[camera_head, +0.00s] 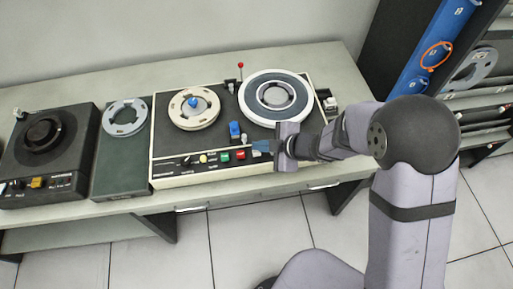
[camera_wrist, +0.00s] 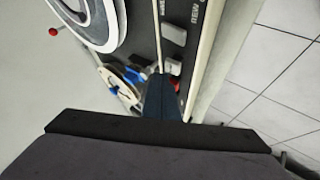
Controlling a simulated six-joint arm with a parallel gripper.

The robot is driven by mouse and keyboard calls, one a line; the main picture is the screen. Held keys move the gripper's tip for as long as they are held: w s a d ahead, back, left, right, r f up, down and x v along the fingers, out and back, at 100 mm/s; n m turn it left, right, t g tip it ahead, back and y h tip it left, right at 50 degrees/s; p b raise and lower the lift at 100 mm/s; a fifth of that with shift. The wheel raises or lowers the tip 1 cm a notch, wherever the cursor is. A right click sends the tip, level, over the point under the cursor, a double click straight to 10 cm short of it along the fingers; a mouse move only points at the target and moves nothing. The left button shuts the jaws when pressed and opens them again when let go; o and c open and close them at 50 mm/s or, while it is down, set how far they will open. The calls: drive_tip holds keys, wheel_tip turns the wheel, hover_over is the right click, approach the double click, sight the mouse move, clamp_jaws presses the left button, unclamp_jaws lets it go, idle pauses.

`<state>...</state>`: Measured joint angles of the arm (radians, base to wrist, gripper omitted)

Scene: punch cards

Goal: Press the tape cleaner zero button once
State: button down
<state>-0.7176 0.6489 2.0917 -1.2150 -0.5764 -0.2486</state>
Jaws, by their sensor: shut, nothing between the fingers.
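The tape cleaner (camera_head: 160,130) appears to be the wide cream-edged machine with two reels on the bench. Its front strip carries a yellow button (camera_head: 203,158), a green button (camera_head: 225,156) and a red button (camera_head: 240,155), which also shows in the wrist view (camera_wrist: 176,86). A pale grey button (camera_wrist: 174,34) shows in the wrist view beside partly legible lettering. I cannot read which button is zero. My gripper (camera_head: 259,147) is shut and empty over the front strip, right of the red button. Its dark fingers (camera_wrist: 160,88) hide part of the panel; contact cannot be told.
A large white-rimmed reel (camera_head: 248,100) and a smaller cream reel (camera_head: 182,115) lie on the machine. A blue block (camera_head: 235,129) stands between them, and a red-tipped lever (camera_head: 240,66) behind. A black device (camera_head: 70,165) sits at far left. Floor is clear in front.

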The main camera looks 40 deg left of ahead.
sight(260, 153)
drive_tip(key=shift+r, duration=0.1)
idle(0.3)
wheel_tip(260, 153, up, 5)
drive_tip(key=p, duration=0.5)
idle(0.9)
